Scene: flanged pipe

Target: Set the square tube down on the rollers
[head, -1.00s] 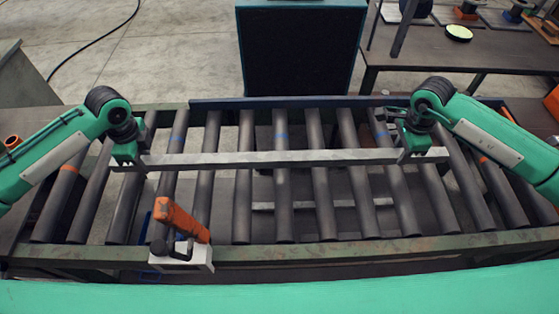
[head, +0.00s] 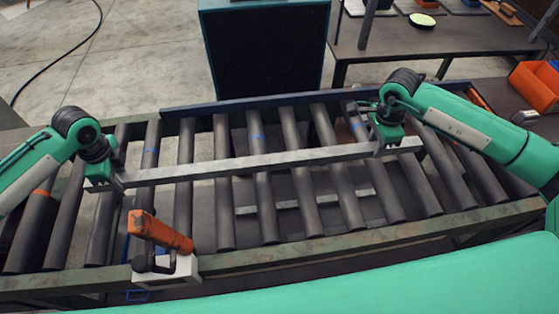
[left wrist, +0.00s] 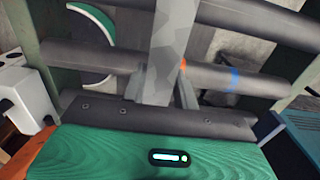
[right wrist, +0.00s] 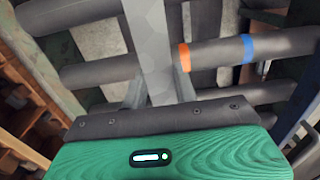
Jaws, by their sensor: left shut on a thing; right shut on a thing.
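The square tube (head: 250,162) is a long grey bar lying across the rollers (head: 259,190) in the head view, tilted slightly up to the right. My left gripper (head: 108,181) is shut on its left end, and my right gripper (head: 389,147) is shut near its right end. The tube also shows between the fingers in the left wrist view (left wrist: 172,45) and in the right wrist view (right wrist: 150,40). Rollers pass beneath it in both wrist views. I cannot tell whether the tube touches the rollers or hangs just above them.
An orange-handled tool (head: 160,232) on a white block stands at the conveyor's front rail (head: 330,248). A dark cabinet (head: 265,48) stands behind the conveyor. A side table (head: 440,40) is at the back right, with an orange bin (head: 536,84) near it.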

